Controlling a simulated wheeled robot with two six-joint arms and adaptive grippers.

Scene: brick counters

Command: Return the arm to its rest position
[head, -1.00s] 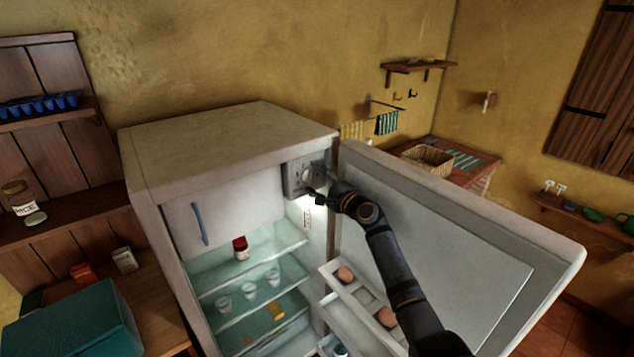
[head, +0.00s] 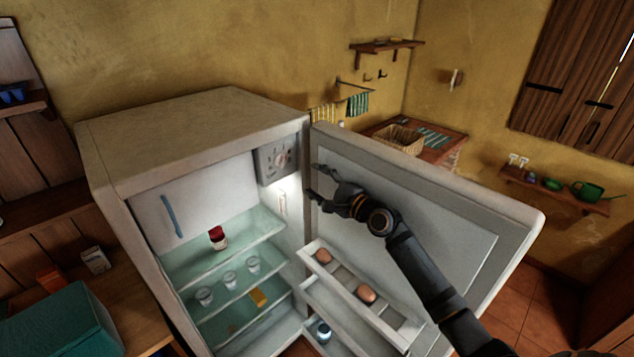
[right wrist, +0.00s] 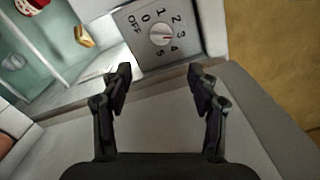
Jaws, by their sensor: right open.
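My right gripper (head: 316,182) is open and empty, in front of the inner face of the open fridge door (head: 440,220). Its two fingers also show apart in the right wrist view (right wrist: 160,90), with nothing between them. The fridge's dial (head: 281,160) sits on a grey panel at the upper right of the fridge interior, a short way from the fingertips. In the right wrist view the numbered dial (right wrist: 161,34) lies beyond the fingertips, apart from them. My right arm reaches in from the lower right. My left gripper is not in view.
The fridge (head: 200,130) stands open, with a red-lidded jar (head: 218,238) and several glasses on its shelves. The door rack (head: 345,285) holds eggs below my arm. A teal box (head: 60,325) is at the lower left. A wicker basket (head: 398,140) stands behind the door.

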